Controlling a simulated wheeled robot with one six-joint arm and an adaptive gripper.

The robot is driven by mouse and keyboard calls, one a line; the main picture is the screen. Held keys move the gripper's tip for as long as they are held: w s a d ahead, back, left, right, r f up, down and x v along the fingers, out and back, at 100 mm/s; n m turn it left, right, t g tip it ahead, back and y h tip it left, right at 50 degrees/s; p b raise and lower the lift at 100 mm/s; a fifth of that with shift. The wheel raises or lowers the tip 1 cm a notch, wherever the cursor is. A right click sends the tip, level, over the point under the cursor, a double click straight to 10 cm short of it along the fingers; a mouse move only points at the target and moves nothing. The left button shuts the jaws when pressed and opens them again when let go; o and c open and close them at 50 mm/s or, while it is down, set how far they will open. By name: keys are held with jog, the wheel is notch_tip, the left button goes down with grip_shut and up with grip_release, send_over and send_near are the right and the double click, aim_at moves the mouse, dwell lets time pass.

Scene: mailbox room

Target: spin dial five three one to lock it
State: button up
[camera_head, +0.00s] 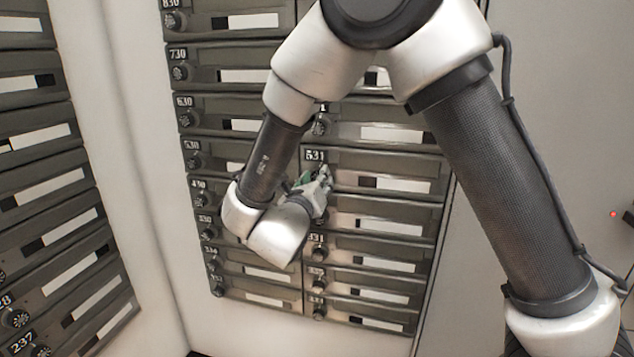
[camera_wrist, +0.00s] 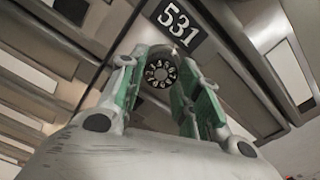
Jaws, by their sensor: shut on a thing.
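Mailbox 531 (camera_head: 380,164) is a dark door in the right column of the wall, with its black 531 plate (camera_wrist: 175,22) above the dial. Its round dial (camera_wrist: 160,74), marked with characters, shows between my fingers in the wrist view. In the head view the dial is hidden behind my gripper. My gripper (camera_head: 323,177) reaches the left end of this door. Its green-padded fingers (camera_wrist: 156,84) stand on both sides of the dial and are shut on it. The door looks closed.
Closed mailboxes with dials, white labels and dark windows lie above and below, such as 631 (camera_head: 385,132). Another column with 730 (camera_head: 235,55) stands to the left. A white pillar (camera_head: 120,130) separates it from a further mailbox bank (camera_head: 45,180).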

jog(key=shift+f+m, duration=0.1)
jog(key=shift+m, duration=0.5)
jog(key=o, duration=1)
jog(key=shift+o, duration=0.2)
jog(key=v, duration=1.2)
